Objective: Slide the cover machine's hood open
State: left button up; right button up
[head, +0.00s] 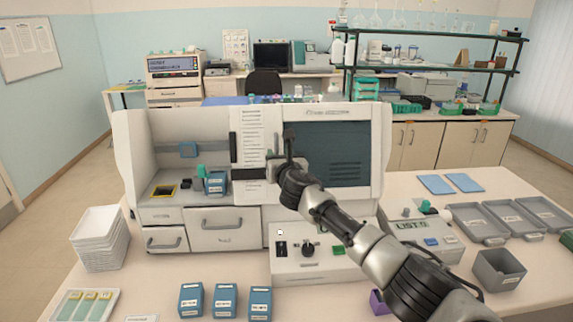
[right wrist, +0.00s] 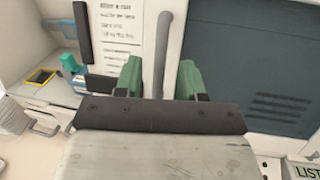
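The cover machine (head: 375,120) is a wide white unit on the bench. Its left bay is uncovered, and its right half carries a panel with a dark window (head: 340,155), which also shows in the right wrist view (right wrist: 255,60). A grey vertical bar handle (right wrist: 163,45) stands at the panel's left edge. My right gripper (head: 277,165) is at this handle. In the right wrist view its green fingers (right wrist: 160,80) are apart, one on each side of the bar, with gaps visible. My left gripper is not in view.
A black vertical handle (head: 233,147) is left of a printed label strip. Blue boxes (head: 224,300) stand in front of the machine. White stacked trays (head: 99,240) are at the left, and grey trays (head: 480,222) and a control box (head: 420,235) at the right.

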jog(key=shift+s+d, duration=0.1)
jog(key=shift+s, duration=0.4)
jog(key=s+d, duration=0.1)
jog(key=s, duration=0.5)
jog(key=shift+f+b, duration=0.15)
jog(key=shift+b, duration=0.25)
